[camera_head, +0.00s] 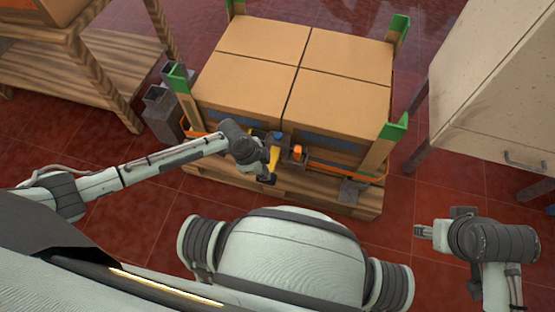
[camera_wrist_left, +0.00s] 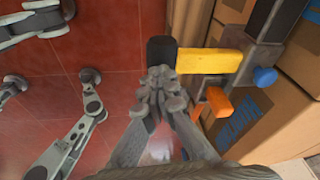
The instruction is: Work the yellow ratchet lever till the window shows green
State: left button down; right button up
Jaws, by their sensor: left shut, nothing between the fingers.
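The yellow lever (camera_head: 273,158) sits on the ratchet at the near side of the strapped boxes. In the left wrist view the yellow lever (camera_wrist_left: 208,61) ends in a black grip (camera_wrist_left: 161,50). My left gripper (camera_head: 266,179) is shut and empty, its fingertips (camera_wrist_left: 165,82) just by the black grip; I cannot tell whether they touch it. An orange tab (camera_head: 298,152) and a blue knob (camera_head: 278,136) are beside the lever. I cannot make out the window or its colour. My right gripper (camera_head: 424,231) hangs apart at the right, its opening unclear.
Several cardboard boxes (camera_head: 335,55) with green corner pieces (camera_head: 394,131) stand on a wooden pallet (camera_head: 345,205), an orange strap (camera_head: 345,172) around them. A wooden shelf (camera_head: 105,60) is at the left, a pale cabinet (camera_head: 505,90) at the right. Red tiled floor lies between.

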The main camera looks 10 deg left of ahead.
pick_arm(q)
jog(key=shift+f, duration=0.15)
jog(key=shift+a+b+x, duration=0.15)
jog(key=shift+b+x, duration=0.4)
jog(key=shift+x, duration=0.15)
jog(key=shift+a+b+x, duration=0.15)
jog(key=shift+b+x, duration=0.35)
jog(key=shift+x, duration=0.2)
jog(key=shift+w+f, duration=0.1)
